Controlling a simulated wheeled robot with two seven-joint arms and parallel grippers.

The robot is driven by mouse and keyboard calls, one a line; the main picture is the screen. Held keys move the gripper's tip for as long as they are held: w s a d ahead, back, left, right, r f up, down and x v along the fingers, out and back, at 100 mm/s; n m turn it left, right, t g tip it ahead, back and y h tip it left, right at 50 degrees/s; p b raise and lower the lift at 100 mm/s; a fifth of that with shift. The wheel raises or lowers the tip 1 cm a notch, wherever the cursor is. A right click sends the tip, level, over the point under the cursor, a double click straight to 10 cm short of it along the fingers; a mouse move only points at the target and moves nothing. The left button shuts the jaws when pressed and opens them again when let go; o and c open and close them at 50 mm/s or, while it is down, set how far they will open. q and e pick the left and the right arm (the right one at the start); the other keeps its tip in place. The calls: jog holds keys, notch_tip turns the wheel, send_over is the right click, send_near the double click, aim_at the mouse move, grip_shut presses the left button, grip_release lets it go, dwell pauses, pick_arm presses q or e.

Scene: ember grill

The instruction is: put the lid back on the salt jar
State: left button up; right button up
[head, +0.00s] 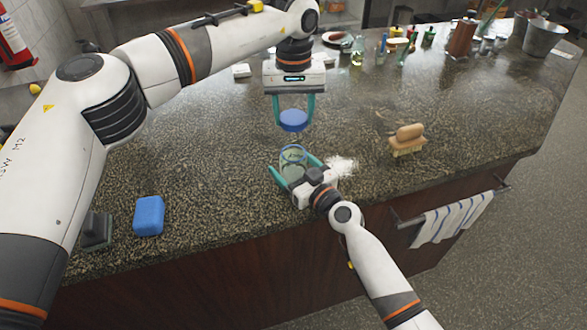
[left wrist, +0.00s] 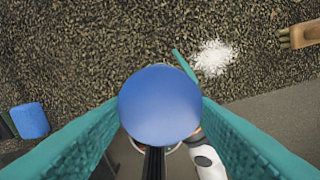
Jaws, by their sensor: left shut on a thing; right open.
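The blue round lid (head: 293,120) is held between the teal fingers of my left gripper (head: 294,112), which is shut on it above the counter. In the left wrist view the lid (left wrist: 160,104) fills the middle, between the fingers. The clear salt jar (head: 292,160) stands upright and uncovered on the counter, below the lid in the head view. In the left wrist view the lid hides most of the jar; only part of its rim shows. My right gripper (head: 296,176) is open, with its fingers on either side of the jar; I cannot tell whether they touch it.
Spilled white salt (head: 341,165) lies right of the jar. A wooden brush (head: 407,140) stands farther right, and a blue sponge (head: 149,215) lies at the front left. Bottles and a metal bucket (head: 543,38) stand at the back right. A striped towel (head: 452,220) hangs on the front rail.

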jog(key=shift+w+a, duration=0.1)
jog(key=c, duration=1.5)
pick_arm(q)
send_over(294, 141)
jog(key=s, duration=0.3)
jog(key=shift+w+f, duration=0.15)
jog(key=shift+f, duration=2.35)
pick_arm(e)
jog(key=shift+o, duration=0.2)
pick_arm(q)
jog(key=shift+f, duration=0.85)
jog(key=shift+f, duration=0.55)
pick_arm(e)
grip_shut()
pick_arm(q)
jog(key=m, duration=0.6)
jog(key=shift+a+m, duration=0.15)
jog(key=shift+m, duration=0.25)
